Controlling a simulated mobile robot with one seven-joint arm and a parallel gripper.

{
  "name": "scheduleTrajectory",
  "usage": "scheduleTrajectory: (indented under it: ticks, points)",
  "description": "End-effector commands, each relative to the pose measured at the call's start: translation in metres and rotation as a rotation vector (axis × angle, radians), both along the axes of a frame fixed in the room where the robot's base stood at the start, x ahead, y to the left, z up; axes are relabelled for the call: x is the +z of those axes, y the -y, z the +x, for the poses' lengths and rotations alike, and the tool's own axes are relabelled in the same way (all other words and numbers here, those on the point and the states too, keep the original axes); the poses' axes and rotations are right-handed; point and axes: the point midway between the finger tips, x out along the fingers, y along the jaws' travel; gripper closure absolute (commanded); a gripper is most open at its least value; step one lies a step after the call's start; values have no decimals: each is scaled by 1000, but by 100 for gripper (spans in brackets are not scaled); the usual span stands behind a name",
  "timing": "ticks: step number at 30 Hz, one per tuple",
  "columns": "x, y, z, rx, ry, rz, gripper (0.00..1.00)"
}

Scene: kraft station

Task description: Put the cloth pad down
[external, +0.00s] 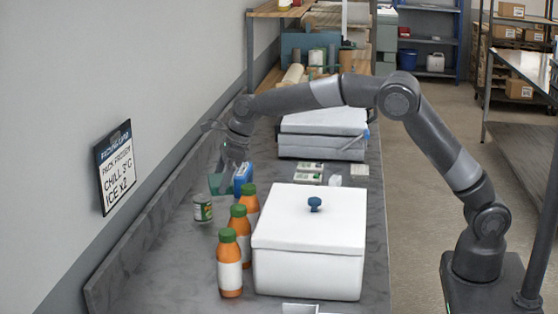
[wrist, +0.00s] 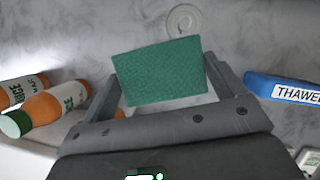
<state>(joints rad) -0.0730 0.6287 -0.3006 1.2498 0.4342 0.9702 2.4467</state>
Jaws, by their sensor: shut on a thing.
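The cloth pad is a flat green textured piece. It shows in the wrist view (wrist: 160,72) between the two fingers of my gripper (wrist: 164,78), and my gripper is shut on it. In the external view the pad (external: 215,184) is a small teal patch below my gripper (external: 229,171), over the left part of the grey counter (external: 180,245). I cannot tell whether the pad touches the counter.
A blue pack (external: 243,179) marked THAWED is just right of the pad. A small labelled can (external: 203,208) and several orange bottles (external: 230,265) stand nearer the camera. A white lidded box (external: 310,265) is right of them. The counter's near left is clear.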

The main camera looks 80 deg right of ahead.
Motion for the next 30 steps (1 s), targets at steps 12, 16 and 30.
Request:
scheduleTrajectory:
  ticks: [12, 16, 30]
  points:
    - [-33, -52, 34, 36, -2, 5, 37]
    - [-50, -78, 47, 36, -1, 5, 37]
    - [-86, -112, 64, 31, -2, 5, 37]
